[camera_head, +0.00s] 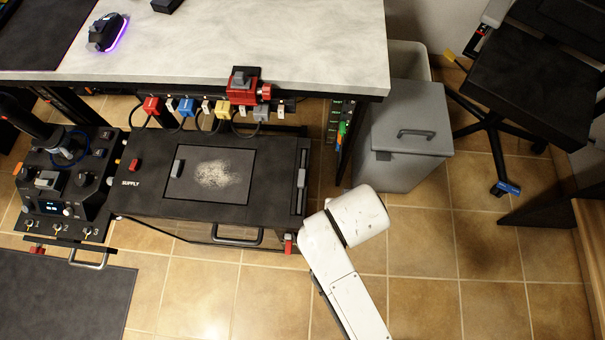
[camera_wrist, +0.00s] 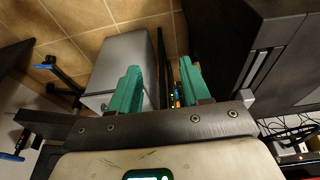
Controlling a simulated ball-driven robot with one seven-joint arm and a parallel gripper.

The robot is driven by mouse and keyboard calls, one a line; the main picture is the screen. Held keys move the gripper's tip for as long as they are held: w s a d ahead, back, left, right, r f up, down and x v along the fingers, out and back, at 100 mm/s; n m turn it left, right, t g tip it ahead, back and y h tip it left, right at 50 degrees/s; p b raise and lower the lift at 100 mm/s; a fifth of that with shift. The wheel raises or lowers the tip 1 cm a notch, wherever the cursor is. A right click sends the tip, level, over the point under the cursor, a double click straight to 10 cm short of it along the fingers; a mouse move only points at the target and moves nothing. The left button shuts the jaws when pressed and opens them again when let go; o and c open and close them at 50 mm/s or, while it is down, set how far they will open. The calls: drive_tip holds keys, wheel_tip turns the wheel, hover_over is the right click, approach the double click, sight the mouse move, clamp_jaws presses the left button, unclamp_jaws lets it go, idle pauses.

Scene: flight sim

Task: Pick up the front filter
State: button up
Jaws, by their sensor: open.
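In the head view a black box marked SUPPLY (camera_head: 145,200) stands below the desk. Its top holds a dark square panel with pale dust, a likely filter (camera_head: 235,193), with a grey tab at its left. A narrow slot with a grey handle (camera_head: 301,178) runs along the box's right end. I cannot tell which of these is the front filter. In the wrist view my gripper (camera_wrist: 160,82) has two teal fingers, spread apart with nothing between them. The black box (camera_wrist: 225,40) is right of the fingers, with a light slotted strip. The head view hides my gripper behind my white arm.
A grey bin with a lid (camera_head: 405,125) stands right of the box and shows behind the fingers in the wrist view (camera_wrist: 122,60). A desk (camera_head: 330,45) overhangs the box's back. A wheeled chair (camera_head: 525,85) is at right. Tiled floor (camera_head: 440,270) is free in front.

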drive_tip(key=t+p, duration=0.1)
drive_tip(key=p, duration=0.8)
approach(301, 181)
drive_tip(key=s+v, duration=0.1)
drive_tip(key=v, duration=0.2)
drive_tip(key=shift+t, duration=0.3)
drive_tip(key=b+x, duration=0.1)
drive_tip(key=x, duration=0.5)
drive_tip(key=shift+w, duration=0.15)
drive_tip(key=shift+b+x, duration=0.3)
drive_tip(key=shift+x, duration=2.45)
drive_tip(key=shift+d, duration=0.1)
clamp_jaws()
